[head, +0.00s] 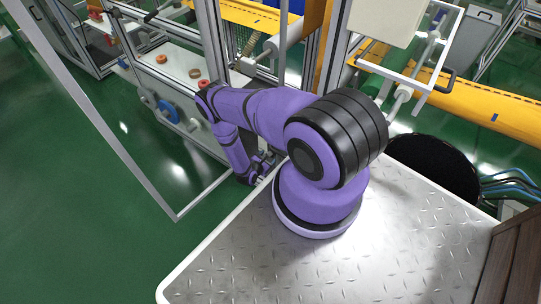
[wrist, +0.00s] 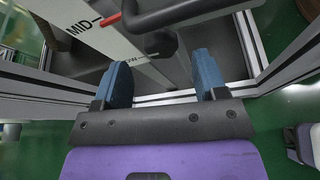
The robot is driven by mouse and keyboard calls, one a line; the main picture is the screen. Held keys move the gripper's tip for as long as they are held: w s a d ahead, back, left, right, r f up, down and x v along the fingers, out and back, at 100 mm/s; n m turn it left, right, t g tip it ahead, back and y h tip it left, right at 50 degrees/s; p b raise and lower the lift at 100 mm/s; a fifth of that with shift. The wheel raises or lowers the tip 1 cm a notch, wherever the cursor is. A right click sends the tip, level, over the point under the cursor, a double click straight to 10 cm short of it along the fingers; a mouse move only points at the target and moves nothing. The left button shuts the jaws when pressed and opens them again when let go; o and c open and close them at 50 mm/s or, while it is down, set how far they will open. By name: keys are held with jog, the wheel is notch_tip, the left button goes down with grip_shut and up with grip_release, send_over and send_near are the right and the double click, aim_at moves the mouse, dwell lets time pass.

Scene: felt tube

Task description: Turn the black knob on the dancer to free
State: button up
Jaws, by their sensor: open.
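In the wrist view, a white scale plate (wrist: 105,38) carries the marks MID and, partly covered, LOW. A red pointer (wrist: 110,20) lies beside MID. A dark rounded knob-like part (wrist: 161,43) sits by the LOW mark, below a thick black bar (wrist: 195,10); I cannot read any setting on it. My gripper (wrist: 163,78) is open and empty, its two blue fingers apart, with the dark part ahead of the gap between them and not touched. In the head view my gripper (head: 263,167) is low beside the machine, small and partly hidden by my arm; the knob cannot be made out.
Metal frame posts (head: 212,70) stand close to my arm. A white machine bench (head: 172,66) holds orange rings, with a blue disc (head: 168,111) on its front. In the wrist view frame rails (wrist: 290,62) run close on the right.

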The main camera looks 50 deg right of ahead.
jog(key=shift+x, duration=2.4)
jog(key=c, duration=0.9)
